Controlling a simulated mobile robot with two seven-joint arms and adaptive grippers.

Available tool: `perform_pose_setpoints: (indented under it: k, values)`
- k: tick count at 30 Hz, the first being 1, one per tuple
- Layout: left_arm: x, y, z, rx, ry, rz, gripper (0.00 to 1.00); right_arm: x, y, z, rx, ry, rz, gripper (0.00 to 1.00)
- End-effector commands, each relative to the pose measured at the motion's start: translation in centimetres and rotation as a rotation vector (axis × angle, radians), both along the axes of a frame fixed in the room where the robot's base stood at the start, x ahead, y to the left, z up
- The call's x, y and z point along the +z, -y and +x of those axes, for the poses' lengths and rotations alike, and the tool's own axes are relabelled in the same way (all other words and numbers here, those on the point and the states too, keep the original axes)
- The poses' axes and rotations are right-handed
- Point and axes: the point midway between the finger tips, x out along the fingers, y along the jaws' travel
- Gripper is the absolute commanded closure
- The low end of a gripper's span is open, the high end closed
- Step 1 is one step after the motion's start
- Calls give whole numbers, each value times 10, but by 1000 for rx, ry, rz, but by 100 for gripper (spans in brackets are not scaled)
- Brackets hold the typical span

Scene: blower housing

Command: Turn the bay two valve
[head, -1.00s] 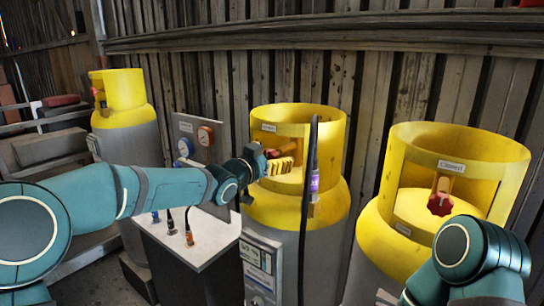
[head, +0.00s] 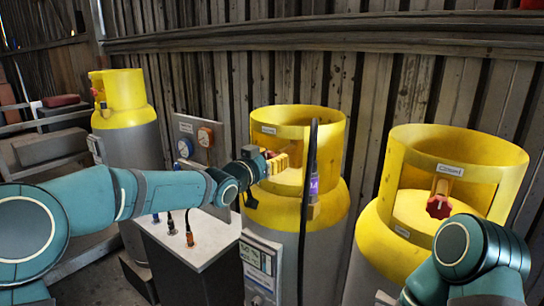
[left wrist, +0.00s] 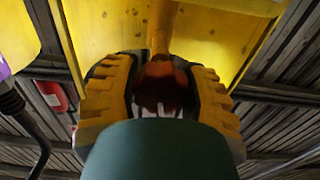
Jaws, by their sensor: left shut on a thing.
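My left gripper (head: 280,162) reaches inside the yellow collar of the middle gas cylinder (head: 335,140). In the left wrist view its ribbed yellow fingers (left wrist: 160,95) stand on both sides of a dark red valve knob (left wrist: 160,80), shut on it. The knob hangs from an orange-yellow stem (left wrist: 162,28). In the head view the gripper hides this knob. The collar has a small label (head: 268,130), too small to read. My right arm shows at the lower right, but its gripper is out of view.
The right cylinder (head: 395,180) has a red knob (head: 438,206) and a label reading "Closed". A black hose (head: 306,200) hangs in front of the middle cylinder. A grey bench (head: 190,245) with plugs and a gauge panel (head: 200,140) stand left. Another cylinder (head: 125,125) stands behind.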

Motion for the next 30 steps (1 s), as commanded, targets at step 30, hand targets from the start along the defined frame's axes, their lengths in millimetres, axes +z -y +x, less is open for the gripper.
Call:
perform_pose_setpoints:
  k: [30]
  values:
    - [-3, -1, 1, 0, -563, -777, 90, -6, 0, -1, 2, -2, 0, 53]
